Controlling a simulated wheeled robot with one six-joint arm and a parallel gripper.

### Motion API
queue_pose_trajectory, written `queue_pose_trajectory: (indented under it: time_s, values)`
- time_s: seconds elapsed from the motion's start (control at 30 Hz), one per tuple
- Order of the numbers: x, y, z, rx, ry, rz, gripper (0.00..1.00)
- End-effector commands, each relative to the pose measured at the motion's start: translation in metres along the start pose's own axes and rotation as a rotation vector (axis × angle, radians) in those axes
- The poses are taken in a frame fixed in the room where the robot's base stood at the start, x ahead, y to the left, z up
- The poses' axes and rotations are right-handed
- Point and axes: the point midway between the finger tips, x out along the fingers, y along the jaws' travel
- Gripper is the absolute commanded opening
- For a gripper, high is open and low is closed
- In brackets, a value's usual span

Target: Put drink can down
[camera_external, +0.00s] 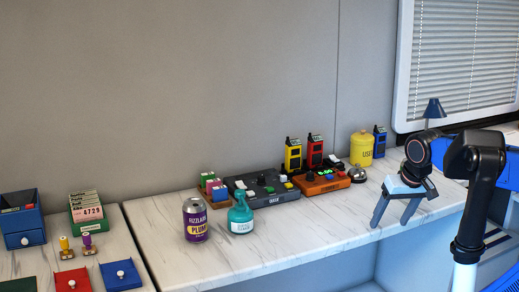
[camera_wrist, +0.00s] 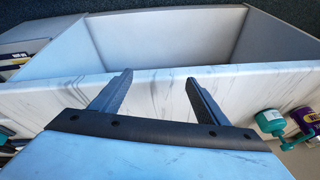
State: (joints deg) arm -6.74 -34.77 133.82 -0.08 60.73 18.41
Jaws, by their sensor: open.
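The drink can (camera_external: 195,220) is purple and yellow and stands upright on the marble counter (camera_external: 290,248), near its left end. It also shows at the right edge of the wrist view (camera_wrist: 303,117), partly cut off. My gripper (camera_external: 391,222) is open at the right end of the counter, well to the right of the can. In the wrist view, nothing is between its fingers (camera_wrist: 158,78). The counter's pale edge lies beyond them.
Behind are a dark control box (camera_external: 262,188), an orange box (camera_external: 320,181), yellow and red radios, and a yellow canister (camera_external: 361,149). Stamps and trays occupy the left counter. The front middle of the right counter is clear.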

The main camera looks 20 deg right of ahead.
Motion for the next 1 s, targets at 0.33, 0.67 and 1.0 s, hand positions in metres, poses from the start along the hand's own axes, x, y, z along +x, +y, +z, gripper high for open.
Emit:
queue_pose_trajectory:
  time_s: [0.33,0.67,1.0]
  values:
    - [0.036,0.049,0.069,-0.198,0.064,0.03,0.68]
    - [0.039,0.051,0.074,-0.216,0.067,0.033,0.68]
    - [0.039,0.051,0.074,-0.215,0.067,0.033,0.68]
